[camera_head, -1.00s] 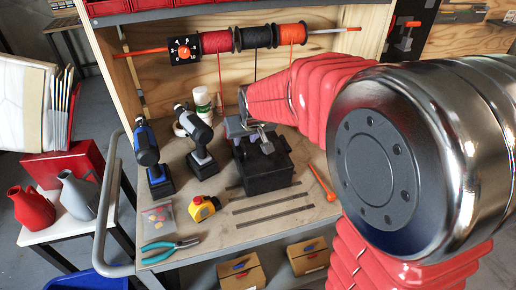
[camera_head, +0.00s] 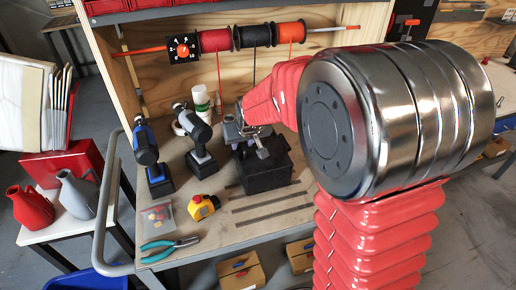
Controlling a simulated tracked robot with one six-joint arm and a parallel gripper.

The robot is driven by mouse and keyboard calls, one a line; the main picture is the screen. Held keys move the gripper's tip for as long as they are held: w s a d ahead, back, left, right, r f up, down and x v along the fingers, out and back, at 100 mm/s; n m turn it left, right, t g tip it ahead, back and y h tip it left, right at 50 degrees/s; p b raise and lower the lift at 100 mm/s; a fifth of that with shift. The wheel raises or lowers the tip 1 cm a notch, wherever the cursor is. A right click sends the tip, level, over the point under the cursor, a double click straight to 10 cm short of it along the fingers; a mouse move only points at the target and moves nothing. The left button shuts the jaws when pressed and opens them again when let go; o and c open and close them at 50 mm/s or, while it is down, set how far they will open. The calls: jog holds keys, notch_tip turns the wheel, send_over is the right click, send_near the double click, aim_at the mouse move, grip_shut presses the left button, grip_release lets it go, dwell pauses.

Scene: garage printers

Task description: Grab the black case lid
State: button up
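The black case (camera_head: 265,178) stands on the wooden workbench, right of the two drills. Its lid cannot be told clearly from its body at this size. My gripper (camera_head: 261,148) is small in view, at the top of the case and overlapping its upper edge. Whether it touches the case, and whether its fingers are open or shut, I cannot tell. My red-sleeved arm comes in from the right and hides what lies behind it.
Flat dark strips (camera_head: 270,212) lie before the case. Spools (camera_head: 255,36) hang above. Cardboard boxes (camera_head: 240,270) sit below.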

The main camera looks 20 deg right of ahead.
dwell(0.4)
grip_shut()
